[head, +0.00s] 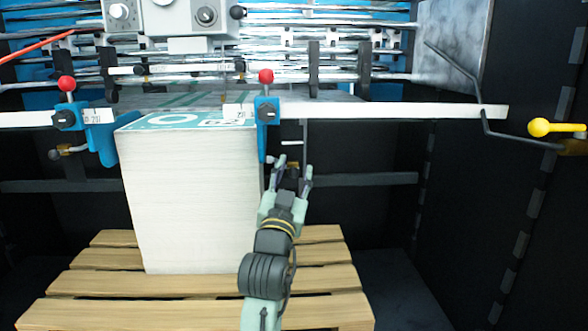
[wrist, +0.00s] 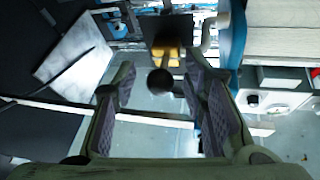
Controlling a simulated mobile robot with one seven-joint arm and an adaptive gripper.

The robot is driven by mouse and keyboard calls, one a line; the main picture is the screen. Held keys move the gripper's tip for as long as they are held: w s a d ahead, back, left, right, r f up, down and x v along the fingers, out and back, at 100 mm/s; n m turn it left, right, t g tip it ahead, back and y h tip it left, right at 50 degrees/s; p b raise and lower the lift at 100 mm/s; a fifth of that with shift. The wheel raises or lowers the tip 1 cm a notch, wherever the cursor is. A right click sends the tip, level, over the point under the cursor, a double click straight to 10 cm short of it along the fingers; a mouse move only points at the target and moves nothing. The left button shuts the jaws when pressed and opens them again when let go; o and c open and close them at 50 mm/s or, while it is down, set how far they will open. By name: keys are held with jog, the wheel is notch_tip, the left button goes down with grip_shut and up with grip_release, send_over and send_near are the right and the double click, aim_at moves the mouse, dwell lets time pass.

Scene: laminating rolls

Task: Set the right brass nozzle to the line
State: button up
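My gripper (head: 290,172) is raised in front of the machine, just right of the paper stack, below the right blue bracket (head: 267,110). It is open, with both fingers apart. In the wrist view the brass nozzle (wrist: 165,54) lies beyond the fingertips, with a dark round knob (wrist: 160,80) between the fingers (wrist: 158,75). Gaps show on both sides of the knob. In the head view my gripper hides most of the right nozzle. The left nozzle (head: 70,150) hangs at the left blue bracket (head: 98,135). I cannot make out the line.
A tall paper stack (head: 190,205) stands on a wooden pallet (head: 90,283), close left of my gripper. A white bar (head: 400,110) crosses above it. A bent rod with a yellow knob (head: 541,128) is at right. The space right of my gripper is free.

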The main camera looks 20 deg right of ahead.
jog(key=shift+w+d+r, duration=0.1)
jog(key=shift+w, duration=0.05)
jog(key=c, duration=0.5)
grip_shut()
jog(key=shift+d, duration=0.1)
